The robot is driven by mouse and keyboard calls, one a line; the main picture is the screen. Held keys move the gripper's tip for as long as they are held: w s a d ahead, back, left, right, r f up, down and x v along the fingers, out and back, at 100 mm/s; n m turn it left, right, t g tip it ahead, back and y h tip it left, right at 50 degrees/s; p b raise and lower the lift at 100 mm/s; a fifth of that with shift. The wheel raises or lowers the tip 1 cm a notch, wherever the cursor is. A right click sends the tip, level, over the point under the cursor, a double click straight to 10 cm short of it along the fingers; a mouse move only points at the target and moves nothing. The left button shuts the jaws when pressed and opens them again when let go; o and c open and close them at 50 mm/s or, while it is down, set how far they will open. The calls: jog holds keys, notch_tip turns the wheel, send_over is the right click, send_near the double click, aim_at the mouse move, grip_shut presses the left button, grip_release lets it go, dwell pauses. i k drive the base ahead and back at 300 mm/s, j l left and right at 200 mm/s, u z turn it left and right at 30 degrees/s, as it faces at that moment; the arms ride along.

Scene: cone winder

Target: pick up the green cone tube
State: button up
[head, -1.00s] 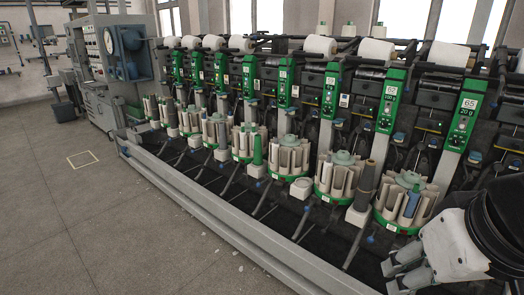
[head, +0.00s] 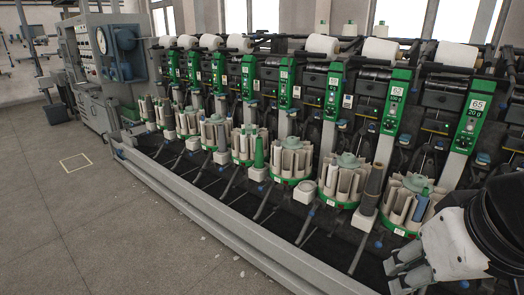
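A green cone tube (head: 259,153) stands upright on a small white block at the front of the machine, near the middle of the head view. It is just right of one of the round tube magazines (head: 241,160). My gripper (head: 389,277) is at the lower right, far from the green tube and pointing left. Its fingers look parted, with nothing seen between them.
The long cone winder has several round magazines of pale tubes along its front. A grey-brown tube (head: 372,189) stands upright near my gripper. A low metal rail (head: 215,222) edges the machine.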

aim_at(260, 163)
jog(key=i+j+z, duration=0.1)
jog(key=i+j, duration=0.2)
jog(key=j, duration=0.25)
jog(key=i+j+z, duration=0.1)
jog(key=i+j, duration=0.15)
jog(key=j, duration=0.3)
jog(key=i+j+z, duration=0.1)
jog(key=i+j, duration=0.15)
jog(key=j, duration=0.35)
jog(key=i+j+z, duration=0.1)
jog(key=i+j, duration=0.15)
jog(key=j, duration=0.35)
jog(key=i+j, duration=0.2)
jog(key=j, duration=0.45)
jog(key=i+j+z, duration=0.15)
jog(key=j, duration=0.5)
jog(key=i+j+z, duration=0.1)
jog(key=i+j, duration=0.15)
jog(key=j, duration=0.4)
jog(key=i+j+z, duration=0.1)
jog(key=j, duration=0.55)
jog(key=i, duration=0.05)
